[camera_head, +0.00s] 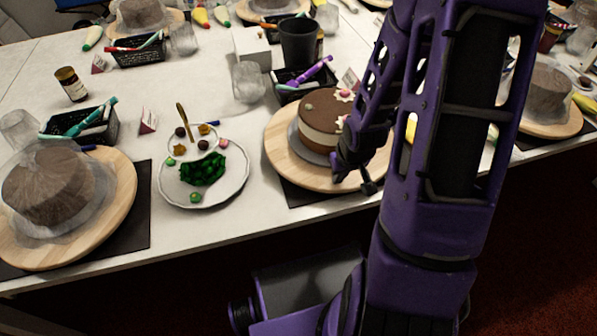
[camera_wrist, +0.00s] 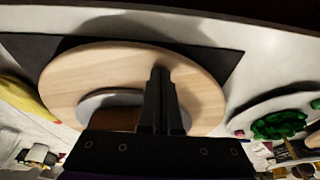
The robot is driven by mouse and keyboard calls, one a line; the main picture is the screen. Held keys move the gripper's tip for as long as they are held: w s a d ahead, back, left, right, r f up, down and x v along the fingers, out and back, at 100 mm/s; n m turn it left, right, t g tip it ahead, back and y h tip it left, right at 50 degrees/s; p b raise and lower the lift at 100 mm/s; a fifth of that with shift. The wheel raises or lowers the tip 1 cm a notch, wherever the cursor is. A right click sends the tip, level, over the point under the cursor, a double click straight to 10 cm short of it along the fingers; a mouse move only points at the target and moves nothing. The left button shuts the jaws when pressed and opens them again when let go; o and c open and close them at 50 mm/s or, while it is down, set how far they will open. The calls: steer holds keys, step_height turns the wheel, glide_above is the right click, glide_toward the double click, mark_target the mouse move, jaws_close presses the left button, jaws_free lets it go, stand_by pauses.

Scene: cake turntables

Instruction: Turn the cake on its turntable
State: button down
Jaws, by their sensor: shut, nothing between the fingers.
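The cake (camera_head: 322,122) is round, with brown top and bottom layers, a pale band between and small decorations on top. It sits on a grey board (camera_head: 303,150) on a round wooden turntable (camera_head: 285,160). In the wrist view the turntable (camera_wrist: 75,80) fills the middle, with part of the grey board (camera_wrist: 95,101) and the cake's brown side (camera_wrist: 115,119) behind my fingers. My gripper (camera_head: 368,186) is shut and empty at the turntable's near right edge. In the wrist view my gripper (camera_wrist: 160,72) lies over the wood; I cannot tell whether it touches. My arm hides the cake's right side.
A white plate (camera_head: 225,195) with green pieces and sweets lies left of the turntable. Behind stand a black basket of pens (camera_head: 285,86), a clear cup (camera_head: 249,82) and a dark cup (camera_head: 299,42). Another covered cake (camera_head: 48,188) stands at far left. The table's front edge is close.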

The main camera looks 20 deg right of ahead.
mark_target(360, 177)
steer(key=shift+d, duration=0.1)
steer(key=shift+d+r+p, duration=0.15)
steer(key=shift+d+p, duration=0.2)
steer(key=d+p, duration=0.1)
steer(key=d, duration=0.1)
steer(key=d+p, duration=0.1)
steer(key=d, duration=0.2)
steer(key=shift+s+d, duration=0.2)
steer(key=shift+d, duration=0.05)
steer(key=shift+r, duration=1.25)
